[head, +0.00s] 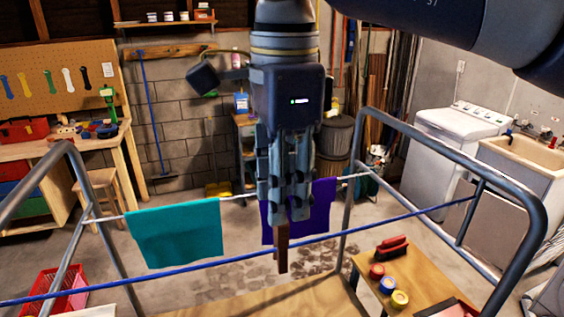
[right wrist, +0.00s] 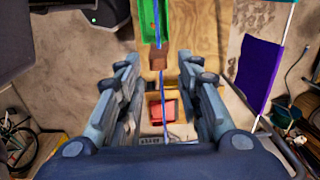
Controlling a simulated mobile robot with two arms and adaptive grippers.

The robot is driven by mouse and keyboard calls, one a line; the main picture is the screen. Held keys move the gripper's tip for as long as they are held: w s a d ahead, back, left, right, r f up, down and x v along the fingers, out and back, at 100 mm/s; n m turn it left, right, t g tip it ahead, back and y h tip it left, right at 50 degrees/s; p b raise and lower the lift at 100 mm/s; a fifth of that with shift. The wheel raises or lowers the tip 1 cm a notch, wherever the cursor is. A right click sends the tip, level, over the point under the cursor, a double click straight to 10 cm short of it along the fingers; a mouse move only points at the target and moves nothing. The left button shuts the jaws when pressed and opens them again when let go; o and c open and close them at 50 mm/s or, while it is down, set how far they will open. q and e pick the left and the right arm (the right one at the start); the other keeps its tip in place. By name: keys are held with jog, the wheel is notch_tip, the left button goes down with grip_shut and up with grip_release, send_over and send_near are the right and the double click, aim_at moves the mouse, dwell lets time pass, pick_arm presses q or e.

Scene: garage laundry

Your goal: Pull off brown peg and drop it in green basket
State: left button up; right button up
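The brown peg (head: 282,250) hangs on the blue line, just below my right gripper (head: 290,215), which points down. In the right wrist view the peg (right wrist: 158,60) lies between and slightly beyond the fingertips. The fingers of my right gripper (right wrist: 158,68) are spread apart there, with space on both sides of the peg. The green basket (right wrist: 148,30) shows at the top of the right wrist view, below the line. It is not visible in the head view. My left gripper is not in view.
The blue line (head: 400,217) crosses the grey tubular frame (head: 425,140). A teal cloth (head: 175,233) and a purple cloth (head: 320,210) hang on a line behind. A red basket (head: 45,290) is at left.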

notch_tip(320, 180, down, 4)
jog(key=shift+r+b, duration=0.25)
jog(key=shift+b, duration=0.95)
jog(key=shift+s+f, duration=0.1)
jog(key=shift+f, duration=0.25)
jog(key=shift+a+f+b, duration=0.1)
jog(key=shift+f+b, duration=0.15)
jog(key=shift+b, duration=0.2)
jog(key=shift+f, duration=0.35)
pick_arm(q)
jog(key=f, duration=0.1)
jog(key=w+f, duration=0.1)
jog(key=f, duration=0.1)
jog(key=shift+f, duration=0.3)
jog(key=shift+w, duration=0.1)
